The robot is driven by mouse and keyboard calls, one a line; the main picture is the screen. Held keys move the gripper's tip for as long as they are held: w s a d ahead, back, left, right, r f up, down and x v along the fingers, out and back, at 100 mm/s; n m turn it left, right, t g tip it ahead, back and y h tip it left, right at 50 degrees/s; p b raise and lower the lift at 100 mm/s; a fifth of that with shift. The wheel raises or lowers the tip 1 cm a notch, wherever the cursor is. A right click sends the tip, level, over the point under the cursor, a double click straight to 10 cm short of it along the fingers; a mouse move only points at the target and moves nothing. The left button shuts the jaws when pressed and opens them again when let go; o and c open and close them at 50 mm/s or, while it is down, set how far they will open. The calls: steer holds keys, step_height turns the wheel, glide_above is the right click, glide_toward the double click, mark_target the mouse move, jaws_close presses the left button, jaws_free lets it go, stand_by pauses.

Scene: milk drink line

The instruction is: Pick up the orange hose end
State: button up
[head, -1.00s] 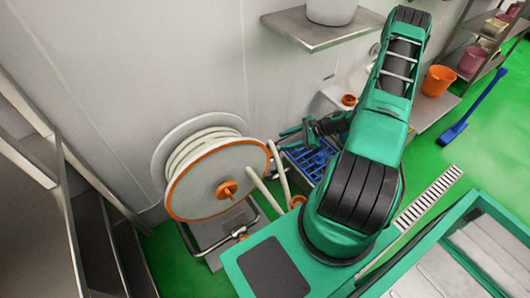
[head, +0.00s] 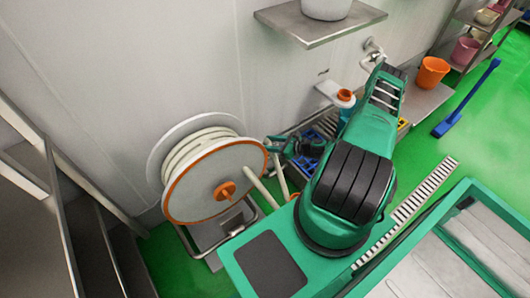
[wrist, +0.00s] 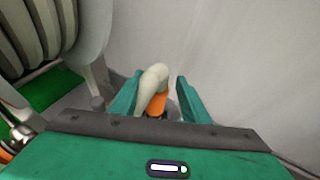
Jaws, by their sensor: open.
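The orange hose end (wrist: 157,104) shows in the wrist view, below a bend of the cream hose (wrist: 152,77). It lies between the two green fingers of my gripper (wrist: 156,98), which are apart with a gap on the right side. The hose runs close to the left finger; I cannot tell whether they touch. In the head view my gripper (head: 272,145) is beside the right edge of the hose reel (head: 215,182).
The hose reel stands against the wall on a metal stand. A blue crate (head: 325,125) is just right of my gripper. A steel shelf (head: 320,27) with a white pot is above. An orange bucket (head: 432,72) stands farther right.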

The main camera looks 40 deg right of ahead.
steer(key=shift+x, duration=2.9)
jaws_close()
